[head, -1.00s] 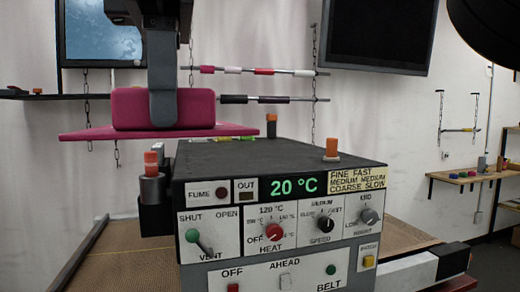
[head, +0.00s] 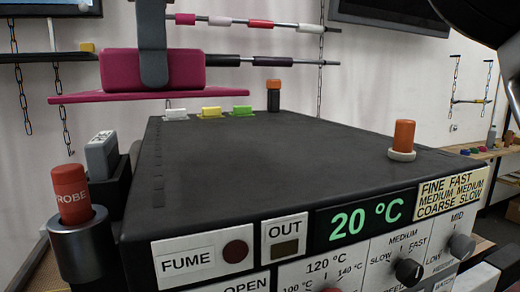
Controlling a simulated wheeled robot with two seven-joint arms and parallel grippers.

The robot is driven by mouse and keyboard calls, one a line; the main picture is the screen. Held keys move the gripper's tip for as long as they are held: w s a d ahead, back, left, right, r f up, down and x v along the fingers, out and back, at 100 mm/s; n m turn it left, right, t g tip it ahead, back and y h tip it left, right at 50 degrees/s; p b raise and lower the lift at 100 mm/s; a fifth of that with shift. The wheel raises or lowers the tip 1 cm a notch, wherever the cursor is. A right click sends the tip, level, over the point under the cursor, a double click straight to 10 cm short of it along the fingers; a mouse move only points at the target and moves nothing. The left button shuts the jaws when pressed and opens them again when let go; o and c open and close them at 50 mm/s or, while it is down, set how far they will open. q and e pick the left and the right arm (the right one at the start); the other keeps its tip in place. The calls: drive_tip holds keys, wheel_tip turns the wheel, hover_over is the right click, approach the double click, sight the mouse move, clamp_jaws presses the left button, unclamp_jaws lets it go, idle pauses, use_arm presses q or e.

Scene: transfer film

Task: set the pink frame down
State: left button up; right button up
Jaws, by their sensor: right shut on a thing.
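The pink frame (head: 110,98) is a thin flat plate with a thick pink block (head: 182,72) on top. It is level and shows beyond the back left of the dark machine top. My right gripper (head: 153,76) is shut on the block from above, its grey finger across the block's front. The plate appears raised; whether its underside touches anything cannot be told. My left gripper is not in view.
The machine top (head: 270,150) is broad and mostly bare. White, yellow and green clips (head: 210,112) stand along its back edge, with orange-capped posts (head: 403,138) at back and right. An orange probe (head: 70,192) stands in a holder at front left. Rods with coloured sleeves (head: 250,22) hang behind.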

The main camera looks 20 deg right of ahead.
drive_tip(key=w+d+f, duration=0.1)
drive_tip(key=d, duration=0.1)
drive_tip(key=d+f, duration=0.1)
drive_tip(key=d, duration=0.1)
drive_tip(key=w+d+f, duration=0.1)
drive_tip(key=d, duration=0.1)
drive_tip(key=shift+w+d+f, duration=0.1)
drive_tip(key=shift+w+d, duration=0.2)
drive_tip(key=shift+d, duration=0.05)
hover_over(254, 189)
drive_tip(key=a, duration=0.1)
drive_tip(key=f, duration=0.4)
drive_tip(key=shift+s+f, duration=0.1)
drive_tip(key=shift+s, duration=0.1)
drive_tip(key=shift+w+d+f, duration=0.15)
drive_tip(key=shift+d+f, duration=0.2)
drive_tip(key=shift+f, duration=0.1)
drive_tip(key=shift+w+d+f, duration=0.1)
drive_tip(key=shift+d+f, duration=0.05)
drive_tip(key=shift+f, duration=1.55)
drive_tip(key=shift+f, duration=0.2)
drive_tip(key=o, duration=1)
drive_tip(key=shift+o, duration=0.2)
